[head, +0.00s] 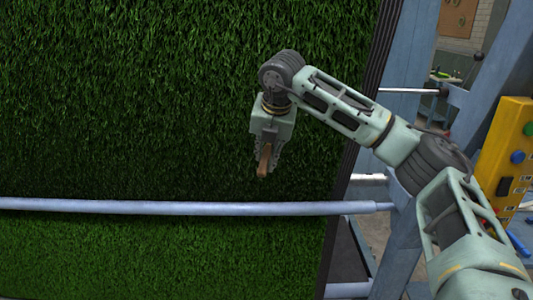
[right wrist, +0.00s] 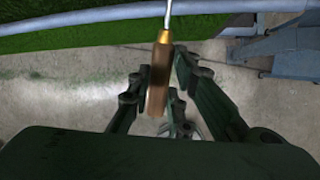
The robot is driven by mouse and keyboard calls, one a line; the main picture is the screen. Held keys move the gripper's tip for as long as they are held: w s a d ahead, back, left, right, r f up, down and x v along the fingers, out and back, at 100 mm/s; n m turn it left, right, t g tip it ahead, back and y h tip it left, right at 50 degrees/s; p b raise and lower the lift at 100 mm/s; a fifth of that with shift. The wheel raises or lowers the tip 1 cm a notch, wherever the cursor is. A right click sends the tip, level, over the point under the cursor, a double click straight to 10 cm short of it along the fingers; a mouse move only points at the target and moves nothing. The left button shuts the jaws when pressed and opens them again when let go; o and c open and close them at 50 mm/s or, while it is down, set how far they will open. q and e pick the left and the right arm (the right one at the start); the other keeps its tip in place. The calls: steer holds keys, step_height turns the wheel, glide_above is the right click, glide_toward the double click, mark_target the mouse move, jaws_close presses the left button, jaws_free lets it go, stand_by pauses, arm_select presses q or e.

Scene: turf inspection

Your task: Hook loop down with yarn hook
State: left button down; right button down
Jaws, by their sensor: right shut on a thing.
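My right gripper (head: 266,158) is shut on the yarn hook's brown handle (head: 264,160), in front of the upright green turf (head: 130,100) and above the pale bar in the head view. In the right wrist view the wooden handle (right wrist: 159,78) sits between the fingers of my right gripper (right wrist: 160,85), and a thin metal shaft (right wrist: 168,14) runs from it toward the top edge. The hook's tip is out of frame there. I cannot make out a raised loop on the turf. My left gripper is in neither view.
A pale blue bar (head: 180,207) runs across the turf below my right gripper. A blue frame post (head: 405,240) stands at the right. A yellow control box (head: 503,150) with buttons is at the far right. Concrete floor (right wrist: 60,85) shows in the right wrist view.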

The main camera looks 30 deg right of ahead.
mark_target(267, 148)
steer(key=shift+w+d+r+p, duration=0.2)
steer(key=shift+w+d+p, duration=0.15)
steer(key=shift+w+p, duration=0.15)
steer(key=shift+w+d+r+p, duration=0.15)
steer(key=shift+w+d+p, duration=0.2)
steer(key=shift+w, duration=0.2)
stand_by(0.4)
steer(key=shift+w+f+b, duration=0.15)
steer(key=shift+f+b, duration=0.5)
steer(key=shift+f, duration=0.25)
steer(key=shift+b+x, duration=0.5)
steer(key=shift+x, duration=0.4)
steer(key=shift+d+f, duration=0.15)
steer(key=shift+f, duration=0.25)
steer(key=shift+s+r+p, duration=0.15)
steer(key=shift+r+p, duration=0.25)
steer(key=shift+r, duration=0.55)
steer(key=shift+s+r+p, duration=0.15)
steer(key=shift+r+p, duration=0.2)
steer(key=shift+r, duration=0.55)
steer(key=shift+s+a+r, duration=0.2)
steer(key=shift+a+r, duration=0.1)
steer(key=shift+r, duration=0.05)
steer(key=shift+f, duration=0.15)
